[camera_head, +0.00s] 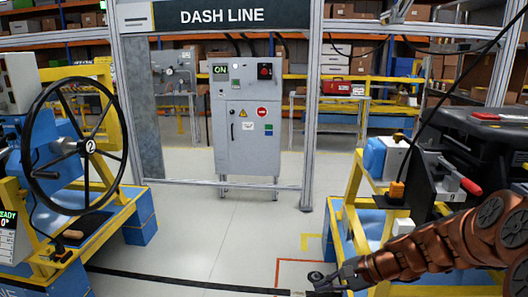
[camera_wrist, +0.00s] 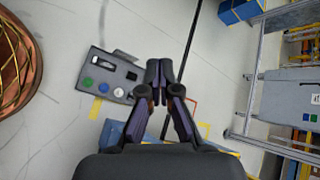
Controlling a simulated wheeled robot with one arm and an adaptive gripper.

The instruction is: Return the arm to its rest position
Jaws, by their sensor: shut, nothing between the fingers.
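My copper-coloured arm (camera_head: 440,248) enters from the right in the head view and reaches left, low over the floor. My gripper (camera_head: 318,285) is at its end, near the bottom of the picture, and looks small and dark there. In the wrist view my gripper (camera_wrist: 159,66) has its two fingertips together with nothing between them. It is in front of the floor and apart from the things around it.
A grey button panel (camera_wrist: 108,76) is left of my fingers in the wrist view. The right workstation (camera_head: 350,225) stands close to my arm. A steering wheel rig (camera_head: 90,145) is at left. A grey cabinet (camera_head: 245,130) stands behind open floor (camera_head: 215,225).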

